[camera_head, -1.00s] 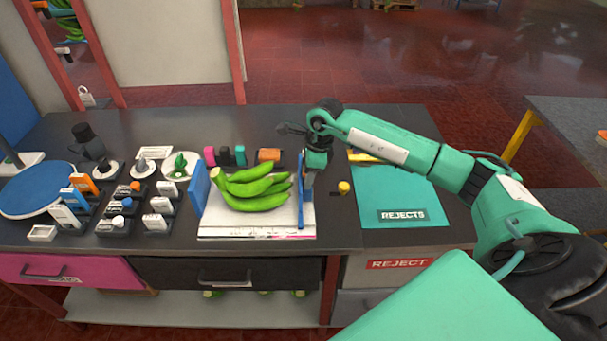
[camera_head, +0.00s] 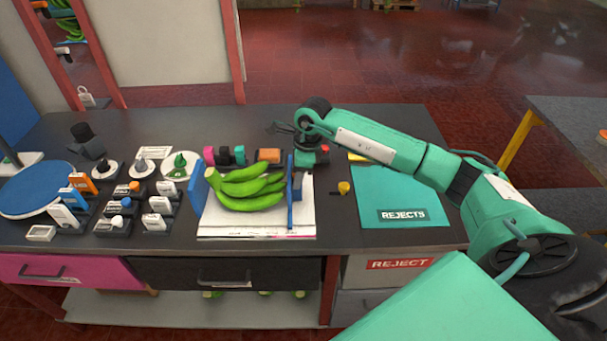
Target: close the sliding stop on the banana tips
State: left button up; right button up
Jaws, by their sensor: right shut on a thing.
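The green banana bunch (camera_head: 247,190) lies on a white board (camera_head: 250,231), its tips pointing right. The sliding stop (camera_head: 290,205) is a thin blue upright plate just right of the tips. It looks very close to them; whether it touches the longest tip I cannot tell. My right gripper (camera_head: 297,187) comes down from above and is shut on the sliding stop. A fixed blue plate (camera_head: 199,188) stands at the bunch's left end. My left gripper is out of view.
Labelled blocks and dials (camera_head: 122,205) crowd the left of the dark table. Small coloured items (camera_head: 225,156) stand behind the bunch. A yellow-topped knob (camera_head: 344,188) and a teal REJECTS mat (camera_head: 402,198) lie to the right.

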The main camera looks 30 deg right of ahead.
jog(key=shift+w+a, duration=0.5)
jog(key=shift+a, duration=0.4)
dwell(0.3)
jog(key=o, duration=0.8)
jog(key=shift+c, duration=0.2)
jog(key=shift+r, duration=0.1)
jog(key=shift+w+r+p, duration=0.15)
jog(key=shift+r+p, duration=0.15)
jog(key=shift+r, duration=0.65)
jog(key=shift+w+a+p+v, duration=0.15)
jog(key=shift+p+v, duration=0.3)
jog(key=shift+v, duration=0.55)
jog(key=shift+w+a+p+v, duration=0.15)
jog(key=shift+p+v, duration=0.25)
jog(key=shift+v, duration=0.55)
jog(key=shift+a+p+v, duration=0.2)
jog(key=shift+p+v, duration=0.25)
jog(key=shift+v, duration=0.55)
jog(key=shift+s, duration=0.1)
